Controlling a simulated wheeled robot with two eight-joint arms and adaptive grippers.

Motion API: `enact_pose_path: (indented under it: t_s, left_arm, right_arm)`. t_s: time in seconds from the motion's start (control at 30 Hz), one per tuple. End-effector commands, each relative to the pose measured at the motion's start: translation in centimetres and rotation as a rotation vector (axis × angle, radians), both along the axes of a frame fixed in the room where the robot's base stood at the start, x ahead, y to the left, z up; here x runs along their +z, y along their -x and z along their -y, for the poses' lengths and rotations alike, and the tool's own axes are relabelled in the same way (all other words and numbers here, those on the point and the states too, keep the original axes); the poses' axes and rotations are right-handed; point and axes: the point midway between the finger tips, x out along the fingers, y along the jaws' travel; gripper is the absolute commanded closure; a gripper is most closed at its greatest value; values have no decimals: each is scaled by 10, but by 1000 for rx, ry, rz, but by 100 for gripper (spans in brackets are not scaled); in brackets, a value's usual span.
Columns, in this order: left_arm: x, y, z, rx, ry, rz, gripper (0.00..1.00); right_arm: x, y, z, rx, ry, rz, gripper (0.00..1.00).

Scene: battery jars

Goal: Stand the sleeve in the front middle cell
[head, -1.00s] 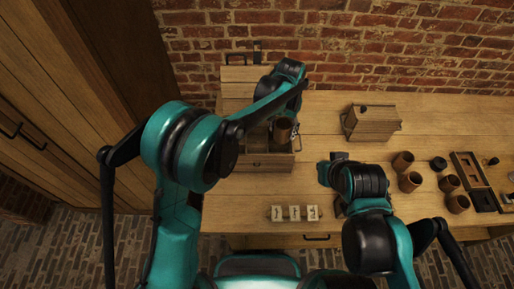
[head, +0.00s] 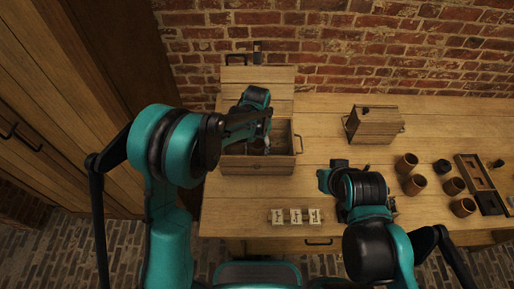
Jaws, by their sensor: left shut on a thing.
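An open wooden box (head: 257,168) stands on the left of the table, its lid tilted up behind it. My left gripper (head: 265,143) is over the inside of this box, shut on a brown sleeve. The sleeve is now mostly hidden by the gripper and the dim box interior, so I cannot tell whether it touches the box floor or which cell it is over. The cell walls are hard to make out. My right gripper (head: 326,178) is over the table right of the box; its fingers are too small to read.
Three pale marked blocks (head: 296,216) lie at the table's front edge. A closed wooden box (head: 375,126) stands at the back. Several brown cups (head: 406,163), a black ring (head: 442,166) and a dark tray (head: 467,164) are at the right.

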Motion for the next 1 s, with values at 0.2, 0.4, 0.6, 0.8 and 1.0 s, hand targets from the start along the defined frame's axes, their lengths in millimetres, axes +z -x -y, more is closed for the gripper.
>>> enact_pose_path:
  t_s: [0.2, 0.4, 0.6, 0.8, 1.0]
  left_arm:
    - [-4, 0, 0, 0, 0, 0, 54]
    - [-10, 0, 0, 0, 0, 0, 54]
    - [-12, 0, 0, 0, 0, 0, 40]
    - [-11, 0, 0, 0, 0, 0, 22]
    - [-10, 0, 0, 0, 0, 0, 22]
  right_arm:
    - [-4, 0, 0, 0, 0, 0, 100]
    - [-10, 0, 0, 0, 0, 0, 100]
    - [-11, 0, 0, 0, 0, 0, 100]
    - [-10, 0, 0, 0, 0, 0, 100]
    - [-9, 0, 0, 0, 0, 0, 100]
